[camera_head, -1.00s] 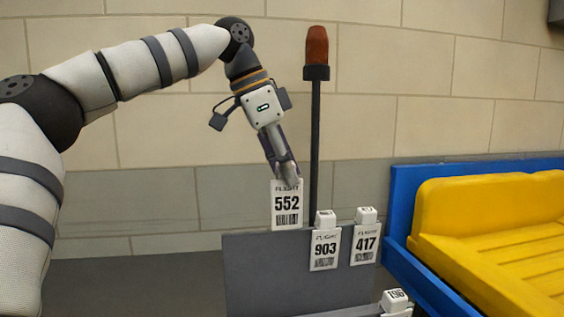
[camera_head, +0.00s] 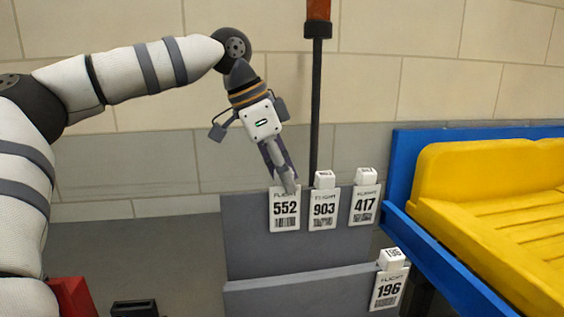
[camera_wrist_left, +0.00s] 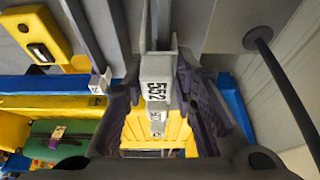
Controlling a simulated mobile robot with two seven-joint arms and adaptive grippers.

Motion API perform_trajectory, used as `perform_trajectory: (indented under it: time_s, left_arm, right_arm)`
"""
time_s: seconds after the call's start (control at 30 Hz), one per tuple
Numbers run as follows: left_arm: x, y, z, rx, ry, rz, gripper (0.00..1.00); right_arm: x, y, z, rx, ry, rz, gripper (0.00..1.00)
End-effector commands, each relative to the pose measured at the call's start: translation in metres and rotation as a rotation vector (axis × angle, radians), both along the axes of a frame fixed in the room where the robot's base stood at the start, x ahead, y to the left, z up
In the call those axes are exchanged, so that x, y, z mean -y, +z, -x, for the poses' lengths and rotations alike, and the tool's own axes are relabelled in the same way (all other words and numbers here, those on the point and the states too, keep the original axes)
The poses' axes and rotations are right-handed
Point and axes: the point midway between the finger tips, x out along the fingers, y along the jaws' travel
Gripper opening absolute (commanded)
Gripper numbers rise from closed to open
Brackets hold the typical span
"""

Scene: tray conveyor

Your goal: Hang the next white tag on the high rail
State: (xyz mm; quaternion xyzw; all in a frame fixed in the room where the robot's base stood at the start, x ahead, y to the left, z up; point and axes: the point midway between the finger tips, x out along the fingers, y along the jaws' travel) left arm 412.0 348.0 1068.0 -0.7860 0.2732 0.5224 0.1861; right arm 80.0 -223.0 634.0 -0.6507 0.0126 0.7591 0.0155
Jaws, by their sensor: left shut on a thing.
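My left gripper (camera_head: 288,182) is shut on the white tag 552 (camera_head: 285,213), pinching it at its top. Tag 552 hangs upright in front of the upper edge of the high rail (camera_head: 255,235), level with its neighbours; whether its hook bears on the rail is hidden by the fingers. White tags 903 (camera_head: 323,212) and 417 (camera_head: 364,206) hang on the high rail to its right. White tag 196 (camera_head: 387,288) hangs on the lower rail (camera_head: 290,292). In the left wrist view, the top of tag 552 (camera_wrist_left: 156,91) shows between the fingers. My right gripper is out of view.
A dark post (camera_head: 315,110) with an orange-brown lamp stands close behind the rail. A blue-framed conveyor (camera_head: 460,276) with a yellow tray (camera_head: 445,165) is on the right. A red object (camera_head: 72,297) and a black one (camera_head: 134,308) show at the lower left.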

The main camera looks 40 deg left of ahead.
Motion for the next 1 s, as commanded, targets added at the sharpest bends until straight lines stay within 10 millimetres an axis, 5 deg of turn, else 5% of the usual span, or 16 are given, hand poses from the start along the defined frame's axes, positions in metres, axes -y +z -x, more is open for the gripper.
perform_trajectory:
  time_s: [0.37, 0.4, 0.5, 0.83, 1.0]
  left_arm:
    - [0.0, -0.006, 0.0, -0.001, 0.0, 0.001, 0.0]
    - [0.0, -0.006, 0.0, -0.001, 0.0, 0.0, 0.27]
    - [0.0, -0.006, 0.0, -0.001, 0.0, 0.0, 0.49]
    - [-0.001, -0.002, 0.0, -0.001, 0.001, 0.0, 0.49]
    - [-0.009, 0.032, 0.011, 0.004, 0.003, 0.0, 0.49]
  right_arm:
    - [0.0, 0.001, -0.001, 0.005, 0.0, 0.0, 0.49]
    - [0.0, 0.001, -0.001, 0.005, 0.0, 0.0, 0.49]
    - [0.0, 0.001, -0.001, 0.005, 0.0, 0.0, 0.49]
    - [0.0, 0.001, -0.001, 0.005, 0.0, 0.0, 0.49]
    - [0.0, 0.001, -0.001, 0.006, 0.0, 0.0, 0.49]
